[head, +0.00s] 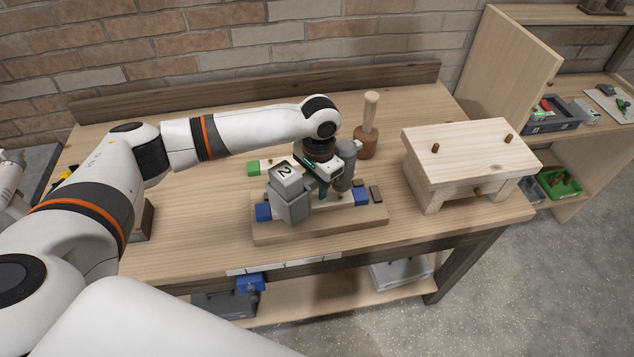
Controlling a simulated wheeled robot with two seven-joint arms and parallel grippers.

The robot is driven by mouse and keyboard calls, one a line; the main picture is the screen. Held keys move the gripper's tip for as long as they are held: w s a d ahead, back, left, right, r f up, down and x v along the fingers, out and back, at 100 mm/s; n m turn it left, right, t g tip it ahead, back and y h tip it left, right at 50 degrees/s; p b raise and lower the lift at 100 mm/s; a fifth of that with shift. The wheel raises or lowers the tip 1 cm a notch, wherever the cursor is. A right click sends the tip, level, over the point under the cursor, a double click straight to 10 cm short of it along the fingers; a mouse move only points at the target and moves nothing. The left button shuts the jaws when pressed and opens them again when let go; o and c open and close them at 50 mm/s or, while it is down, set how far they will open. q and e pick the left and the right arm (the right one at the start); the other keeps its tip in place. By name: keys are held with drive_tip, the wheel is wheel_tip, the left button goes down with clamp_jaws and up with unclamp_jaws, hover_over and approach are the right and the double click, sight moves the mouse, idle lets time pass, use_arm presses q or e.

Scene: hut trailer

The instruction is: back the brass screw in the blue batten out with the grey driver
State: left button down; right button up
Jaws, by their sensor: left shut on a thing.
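The grey driver (291,204) is in my left gripper (324,176), which is shut on it above the workbench. A block marked "2" is at its near left end, and a grey barrel stands upright at its right end. Below it is the blue batten, a pale strip with blue ends (263,212), lying on a wooden base board (325,225). The driver and gripper cover the batten's middle. The brass screw cannot be made out, and I cannot tell whether the driver's tip touches it. My right gripper is out of view.
A green-ended batten (253,169) lies behind. A wooden mallet (368,130) stands behind the driver. A small wooden stool (465,150) with pegs is on the bench's right. Shelves with bins (550,115) stand farther right. The bench's left part is mostly clear.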

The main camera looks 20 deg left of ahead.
use_arm(q)
drive_tip(key=shift+f, duration=0.45)
drive_tip(key=shift+f+p, duration=0.1)
drive_tip(key=shift+p, duration=0.2)
drive_tip(key=shift+s, duration=0.1)
drive_tip(key=shift+s+p, duration=0.35)
drive_tip(key=shift+p, duration=0.25)
idle(0.6)
drive_tip(key=shift+w+r+p, duration=0.2)
drive_tip(key=shift+r+p, duration=0.1)
drive_tip(key=shift+p, duration=0.5)
idle(0.4)
drive_tip(key=shift+w+r, duration=0.25)
drive_tip(key=shift+r, duration=0.15)
idle(0.5)
drive_tip(key=shift+f, duration=0.2)
drive_tip(key=shift+s+f, duration=0.1)
drive_tip(key=shift+f, duration=0.05)
idle(0.8)
